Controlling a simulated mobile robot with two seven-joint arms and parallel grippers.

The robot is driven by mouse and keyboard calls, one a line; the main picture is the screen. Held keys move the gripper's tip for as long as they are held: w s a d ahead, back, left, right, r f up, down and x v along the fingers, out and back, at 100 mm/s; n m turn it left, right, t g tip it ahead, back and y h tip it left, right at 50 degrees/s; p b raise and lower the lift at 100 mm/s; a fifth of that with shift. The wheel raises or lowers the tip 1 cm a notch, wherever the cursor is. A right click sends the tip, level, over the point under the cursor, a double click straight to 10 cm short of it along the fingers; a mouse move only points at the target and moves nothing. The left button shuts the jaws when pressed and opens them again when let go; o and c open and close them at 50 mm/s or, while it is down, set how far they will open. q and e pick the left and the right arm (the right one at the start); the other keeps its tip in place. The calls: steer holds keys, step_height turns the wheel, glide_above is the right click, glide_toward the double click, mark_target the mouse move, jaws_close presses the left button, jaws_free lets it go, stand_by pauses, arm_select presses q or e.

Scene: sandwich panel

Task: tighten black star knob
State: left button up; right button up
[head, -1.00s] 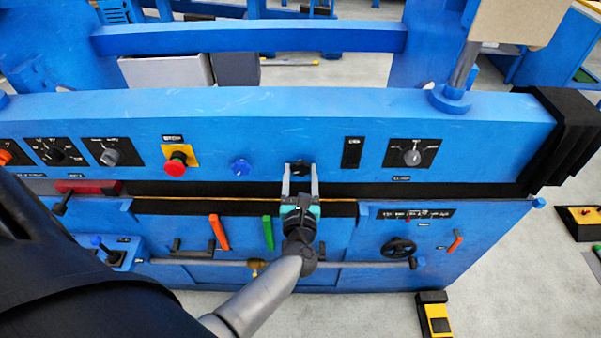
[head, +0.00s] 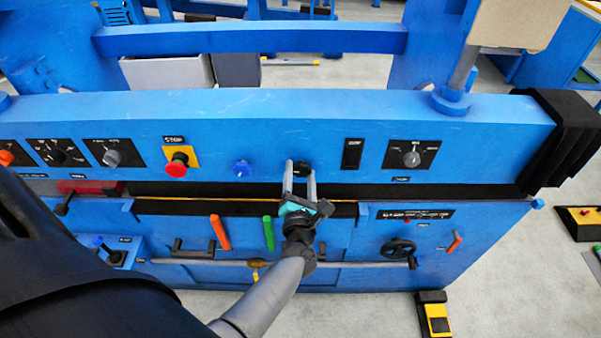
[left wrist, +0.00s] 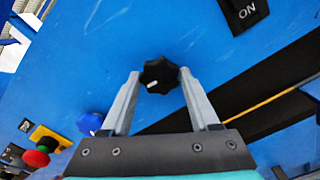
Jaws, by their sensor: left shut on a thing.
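The black star knob (head: 302,169) sits on the upper blue panel, between a blue knob and a black switch plate. In the left wrist view the black star knob (left wrist: 159,75) shows a white mark at its lower left. My left gripper (head: 300,168) reaches up to it from below and is shut on it, one finger on each side. In the left wrist view the left gripper's (left wrist: 159,76) fingertips flank the knob, and the view of the panel is tilted. My right gripper is not in view.
On the panel are a blue knob (head: 242,169), a red stop button (head: 177,164) on a yellow plate, a black switch plate (head: 352,153) and a grey rotary knob (head: 412,158). Below are an orange handle (head: 220,232), a green handle (head: 268,233) and a black handwheel (head: 399,248).

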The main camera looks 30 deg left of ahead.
arm_select(q)
steer(key=m, duration=0.3)
steer(key=shift+r+m+p, duration=0.1)
steer(key=shift+m+p, duration=0.2)
steer(key=shift+p, duration=0.1)
steer(key=m+p, duration=0.1)
steer(key=m, duration=0.3)
steer(key=shift+m, duration=0.3)
steer(key=m+p, duration=0.1)
steer(key=m, duration=0.3)
steer(key=shift+r, duration=0.1)
steer(key=shift+m+p, duration=0.55)
steer(key=shift+m, duration=1.35)
steer(key=o, duration=1.4)
